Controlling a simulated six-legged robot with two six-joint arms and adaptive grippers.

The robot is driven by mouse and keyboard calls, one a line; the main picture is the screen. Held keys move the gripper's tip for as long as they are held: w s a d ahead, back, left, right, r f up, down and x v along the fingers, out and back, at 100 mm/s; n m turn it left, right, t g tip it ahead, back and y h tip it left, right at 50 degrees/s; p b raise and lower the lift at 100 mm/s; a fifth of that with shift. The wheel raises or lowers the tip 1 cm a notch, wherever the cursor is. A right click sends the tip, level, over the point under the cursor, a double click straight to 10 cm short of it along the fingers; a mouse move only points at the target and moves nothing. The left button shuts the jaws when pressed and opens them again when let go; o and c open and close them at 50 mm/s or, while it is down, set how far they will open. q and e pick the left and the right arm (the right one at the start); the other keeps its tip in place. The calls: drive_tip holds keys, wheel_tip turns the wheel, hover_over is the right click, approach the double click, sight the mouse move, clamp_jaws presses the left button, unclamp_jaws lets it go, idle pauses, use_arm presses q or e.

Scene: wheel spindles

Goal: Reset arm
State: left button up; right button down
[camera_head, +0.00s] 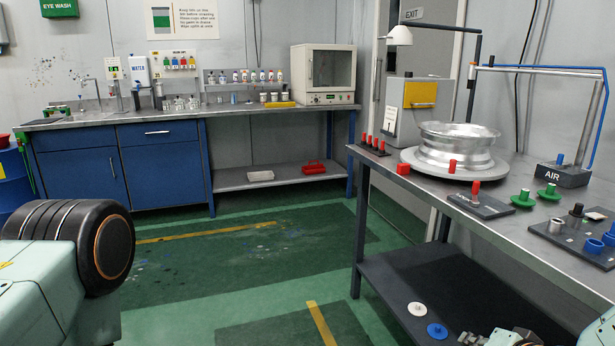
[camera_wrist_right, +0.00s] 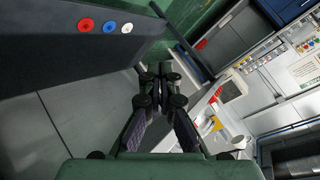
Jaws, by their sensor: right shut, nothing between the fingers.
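My right gripper (camera_head: 490,339) shows only in part at the bottom right edge of the head view, over the dark lower shelf of the steel table. In the right wrist view its fingers (camera_wrist_right: 160,76) are shut together at the tips, with nothing between them. The fingers are clear of the shelf's discs. Part of my right arm shows at the bottom right corner of the head view. My left gripper is out of view.
A steel table (camera_head: 540,235) at the right bears a metal wheel rim (camera_head: 456,146), red pegs and green knobs. Its lower shelf (camera_head: 400,268) holds a white disc (camera_head: 417,309) and a blue disc (camera_head: 437,331); the wrist view adds a red disc (camera_wrist_right: 85,25). Green floor (camera_head: 240,262) is clear.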

drive_tip(key=s+a+f+n+g, duration=0.2)
drive_tip(key=s+f, duration=0.3)
drive_tip(key=s, duration=0.5)
drive_tip(key=s+a+f+n+g, duration=0.2)
drive_tip(key=s+f+g, duration=0.3)
drive_tip(key=s, duration=0.6)
drive_tip(key=s+a+f+n+g+h, duration=0.1)
drive_tip(key=s+a+f+n+g, duration=0.2)
drive_tip(key=s+f, duration=0.4)
drive_tip(key=s, duration=0.3)
drive_tip(key=shift+s+n+g, duration=0.3)
drive_tip(key=shift+g, duration=0.1)
